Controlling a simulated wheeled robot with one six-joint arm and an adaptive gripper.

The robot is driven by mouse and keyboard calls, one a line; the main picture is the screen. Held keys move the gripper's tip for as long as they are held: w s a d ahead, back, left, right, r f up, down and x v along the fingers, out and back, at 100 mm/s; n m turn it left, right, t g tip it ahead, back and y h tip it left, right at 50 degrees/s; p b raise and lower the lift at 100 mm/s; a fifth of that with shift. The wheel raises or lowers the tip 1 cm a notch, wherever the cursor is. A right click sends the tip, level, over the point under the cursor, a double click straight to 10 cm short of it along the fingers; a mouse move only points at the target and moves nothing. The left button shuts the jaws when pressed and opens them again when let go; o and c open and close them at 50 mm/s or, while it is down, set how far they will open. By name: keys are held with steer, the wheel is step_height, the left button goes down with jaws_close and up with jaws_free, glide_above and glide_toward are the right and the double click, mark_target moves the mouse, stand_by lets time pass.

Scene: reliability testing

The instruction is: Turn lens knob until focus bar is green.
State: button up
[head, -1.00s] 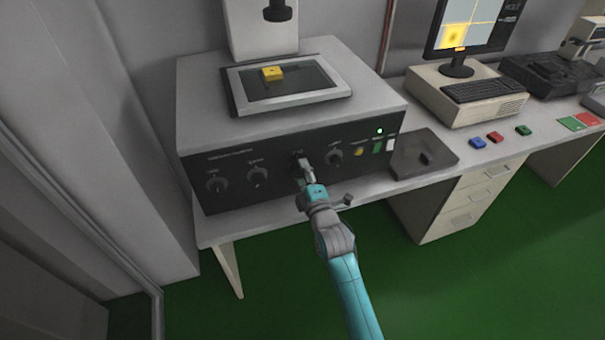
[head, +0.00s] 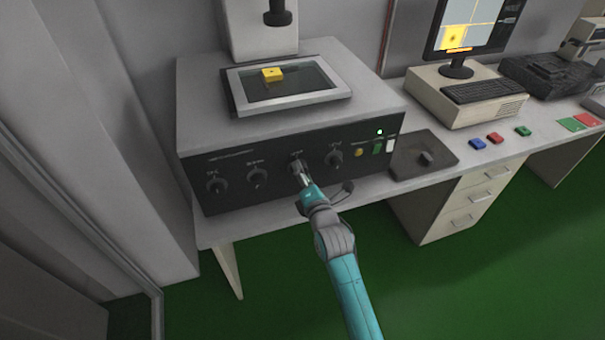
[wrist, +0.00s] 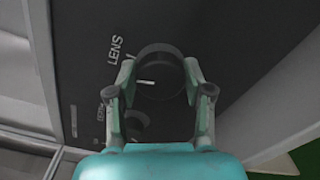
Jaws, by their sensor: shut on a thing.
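The lens knob (wrist: 158,60) is a dark round knob with a white pointer line, beside the printed word LENS in the wrist view. In the head view the knob (head: 295,162) is on the front panel of the microscope base. My gripper (wrist: 160,82) has a finger on each side of the knob and is shut on it; it also shows at the panel in the head view (head: 301,172). The monitor (head: 470,25) at upper right shows a yellow picture with a short orange bar (head: 459,50) under it, which looks like the focus bar.
Other knobs (head: 257,177) sit on the same panel on both sides, with yellow, green and white buttons (head: 377,147) to the right. A yellow sample (head: 272,74) lies on the stage.

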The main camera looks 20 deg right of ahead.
stand_by(0.4)
steer(key=o, duration=1.2)
steer(key=shift+c, duration=0.2)
steer(key=shift+s, duration=0.1)
steer(key=s, duration=1.2)
steer(key=shift+w, duration=0.1)
